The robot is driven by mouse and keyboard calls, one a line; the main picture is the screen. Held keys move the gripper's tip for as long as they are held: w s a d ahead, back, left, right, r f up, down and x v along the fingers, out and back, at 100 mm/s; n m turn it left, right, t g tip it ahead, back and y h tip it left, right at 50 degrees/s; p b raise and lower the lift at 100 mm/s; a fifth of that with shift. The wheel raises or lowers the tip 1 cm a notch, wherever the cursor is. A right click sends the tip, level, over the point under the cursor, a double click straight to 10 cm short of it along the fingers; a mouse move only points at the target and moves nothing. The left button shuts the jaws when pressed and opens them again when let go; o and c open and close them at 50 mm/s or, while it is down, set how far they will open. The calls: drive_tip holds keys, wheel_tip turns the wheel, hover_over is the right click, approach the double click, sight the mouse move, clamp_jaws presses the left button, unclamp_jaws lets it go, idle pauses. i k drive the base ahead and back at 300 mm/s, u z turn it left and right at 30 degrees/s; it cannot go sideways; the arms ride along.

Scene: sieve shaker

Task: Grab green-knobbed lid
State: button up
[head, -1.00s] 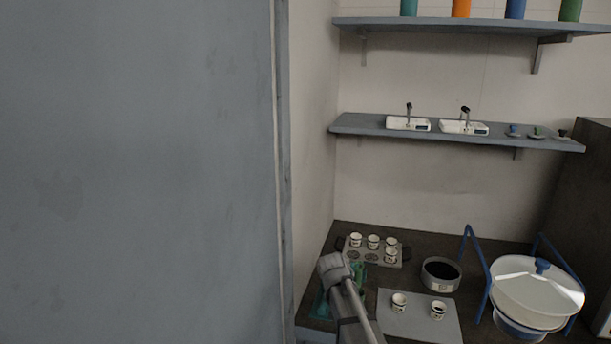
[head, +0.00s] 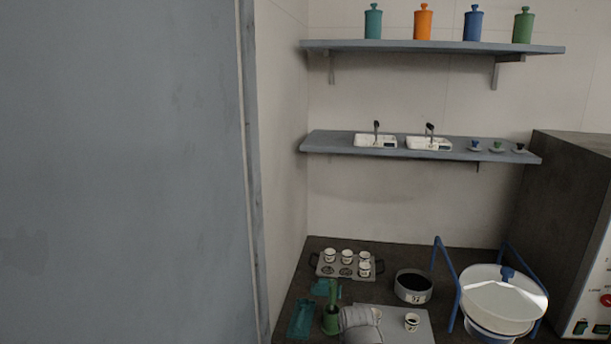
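The green-knobbed lid (head: 497,147) is a small pale disc with a green knob. It lies on the middle wall shelf (head: 325,140), toward the right end. It sits between a blue-knobbed lid (head: 475,147) and a black-knobbed lid (head: 520,148), apart from both. My gripper's fingers are not visible.
Two white scales (head: 376,142) stand left of the lids. Coloured jars (head: 473,24) line the upper shelf. Below are a cup rack (head: 326,269), a dark-filled pan (head: 413,297), a green mortar (head: 331,320) and a lidded sieve shaker (head: 490,300). A large grey panel (head: 120,170) fills the left.

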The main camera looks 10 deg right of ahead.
sight(496, 150)
drive_tip(key=z, duration=0.6)
drive_tip(key=i, duration=0.5)
drive_tip(key=z, duration=0.5)
